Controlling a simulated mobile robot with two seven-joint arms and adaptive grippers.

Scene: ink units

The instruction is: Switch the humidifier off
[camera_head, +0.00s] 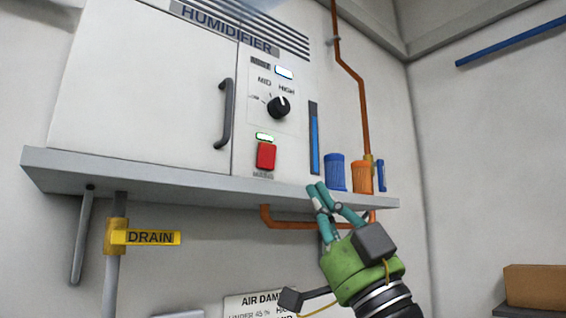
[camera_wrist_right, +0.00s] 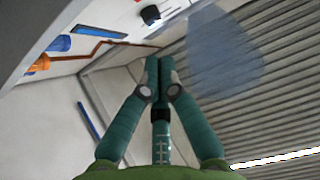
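The white humidifier (camera_head: 145,80) sits on a grey wall shelf. Its front panel has a black knob (camera_head: 278,107) whose white mark points up, between the MID and HIGH labels. The knob also shows at the top of the right wrist view (camera_wrist_right: 150,14). My right gripper (camera_head: 318,188) is below and right of the red switch, near the shelf's front edge and apart from the switch. Its teal fingers are together with nothing visible between them (camera_wrist_right: 159,62). My left gripper is out of view.
The shelf (camera_head: 120,175) juts out below the panel. A blue cup (camera_head: 335,172) and an orange cup (camera_head: 362,178) stand right of the panel. A copper pipe (camera_head: 348,70) runs down the wall. A door handle (camera_head: 226,114) sticks out left of the knob.

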